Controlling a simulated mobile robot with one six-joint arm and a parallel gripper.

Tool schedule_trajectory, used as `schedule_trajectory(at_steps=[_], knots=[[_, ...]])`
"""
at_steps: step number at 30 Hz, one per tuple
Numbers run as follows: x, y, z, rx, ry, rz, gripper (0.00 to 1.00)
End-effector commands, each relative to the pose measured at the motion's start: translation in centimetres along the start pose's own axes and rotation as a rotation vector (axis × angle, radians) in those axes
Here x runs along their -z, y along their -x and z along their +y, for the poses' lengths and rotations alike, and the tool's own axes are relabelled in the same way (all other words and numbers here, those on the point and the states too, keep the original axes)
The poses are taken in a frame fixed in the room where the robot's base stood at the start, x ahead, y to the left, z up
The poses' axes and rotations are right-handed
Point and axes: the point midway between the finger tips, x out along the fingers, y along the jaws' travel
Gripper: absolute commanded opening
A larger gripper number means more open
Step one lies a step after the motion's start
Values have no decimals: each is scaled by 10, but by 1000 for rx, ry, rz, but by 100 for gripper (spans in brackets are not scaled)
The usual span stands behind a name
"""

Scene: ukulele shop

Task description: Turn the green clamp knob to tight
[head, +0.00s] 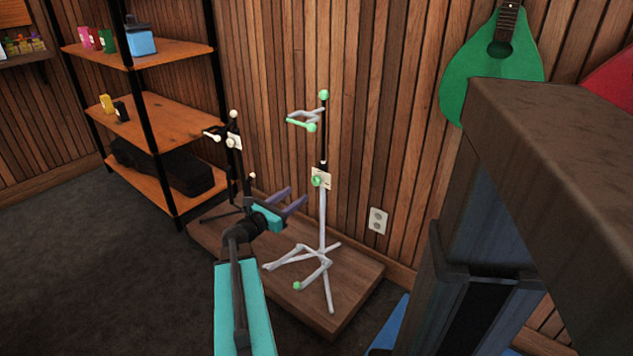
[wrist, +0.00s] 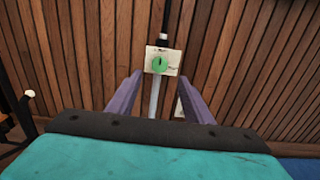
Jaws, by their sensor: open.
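The green clamp knob (head: 316,181) sits on a pale label plate (head: 322,173) partway up the white and black stand (head: 322,220). In the wrist view the knob (wrist: 159,63) is round with a dark line on it, in front of the plate (wrist: 172,55); the plate's markings are too small to read. My gripper (head: 296,200) is open and empty, with its two purple fingers apart. It is to the left of and a little below the knob in the head view. In the wrist view the knob shows beyond and between the fingertips, apart from them.
The stand is on a low wooden platform (head: 350,295) by the slatted wall. A black stand (head: 233,150) with white knobs is close on the left. A shelf unit (head: 165,120) is at the back left. A green instrument (head: 490,65) hangs at the right.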

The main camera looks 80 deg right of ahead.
Motion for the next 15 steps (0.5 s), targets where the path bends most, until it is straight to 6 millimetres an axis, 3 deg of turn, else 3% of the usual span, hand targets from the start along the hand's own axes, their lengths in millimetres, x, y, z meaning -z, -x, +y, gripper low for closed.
schedule_trajectory(at_steps=[15], knots=[[2, -72, 1, 2, -1, -1, 46]])
